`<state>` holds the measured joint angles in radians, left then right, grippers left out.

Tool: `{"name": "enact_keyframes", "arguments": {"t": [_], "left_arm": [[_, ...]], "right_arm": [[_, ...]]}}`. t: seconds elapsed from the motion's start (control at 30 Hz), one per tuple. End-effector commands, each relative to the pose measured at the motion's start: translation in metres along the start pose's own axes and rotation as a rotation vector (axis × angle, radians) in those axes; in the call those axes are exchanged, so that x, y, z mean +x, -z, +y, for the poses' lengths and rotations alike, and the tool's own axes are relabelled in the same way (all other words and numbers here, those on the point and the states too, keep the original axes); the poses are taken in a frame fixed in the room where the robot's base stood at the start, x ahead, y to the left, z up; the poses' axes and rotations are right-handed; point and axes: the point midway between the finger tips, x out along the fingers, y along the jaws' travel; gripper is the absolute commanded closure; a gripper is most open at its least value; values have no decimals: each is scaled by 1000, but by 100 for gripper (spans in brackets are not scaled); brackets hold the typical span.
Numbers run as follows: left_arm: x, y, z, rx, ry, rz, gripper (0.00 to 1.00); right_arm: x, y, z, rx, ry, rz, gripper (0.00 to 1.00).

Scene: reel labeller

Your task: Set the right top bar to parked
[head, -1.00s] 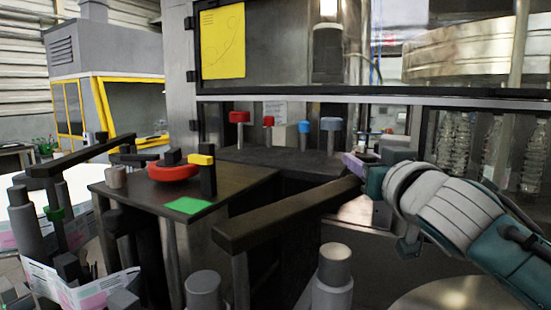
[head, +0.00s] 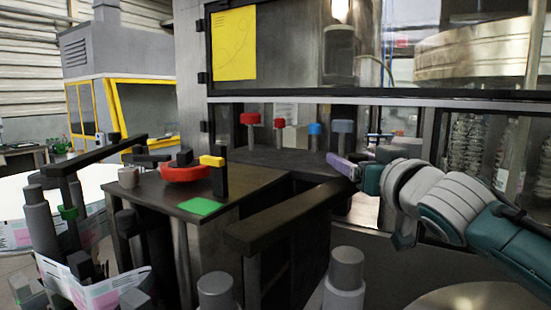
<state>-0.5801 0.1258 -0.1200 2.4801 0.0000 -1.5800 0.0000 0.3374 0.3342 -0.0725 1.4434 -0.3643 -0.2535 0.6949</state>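The right top bar (head: 285,217) is a long dark brown beam on a post. It slants from its near end at the middle of the head view up to the right, beside the small dark table. My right gripper (head: 342,164) comes in from the right, its pale purple finger just by the bar's far end. I cannot tell whether it touches the bar, or how far apart its fingers are. A similar dark bar (head: 92,157), on the left, sits on another post. My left gripper is not in view.
The dark table (head: 165,190) holds a red ring (head: 185,174), a green square (head: 201,206), a grey cup (head: 128,177) and a yellow-topped post (head: 220,180). Red and blue knobs (head: 342,127) stand behind. Grey cylinders (head: 345,272) stand in front.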

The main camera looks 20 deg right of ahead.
Motion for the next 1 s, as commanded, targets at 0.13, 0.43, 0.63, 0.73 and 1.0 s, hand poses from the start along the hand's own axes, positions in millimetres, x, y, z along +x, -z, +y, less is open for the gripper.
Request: {"name": "enact_keyframes", "arguments": {"t": [0.13, 0.43, 0.63, 0.73, 1.0], "left_arm": [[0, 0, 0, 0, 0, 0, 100], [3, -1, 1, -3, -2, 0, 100], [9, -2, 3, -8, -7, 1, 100], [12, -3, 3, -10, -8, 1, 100], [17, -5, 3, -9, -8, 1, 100]], "right_arm": [[0, 0, 0, -1, -1, 0, 26], [-21, -1, 0, -3, 0, 1, 26], [-55, -2, 0, -2, 2, 0, 26], [-71, -3, 0, 0, 1, 0, 26], [-97, -1, 0, 0, 0, 0, 26]]}}
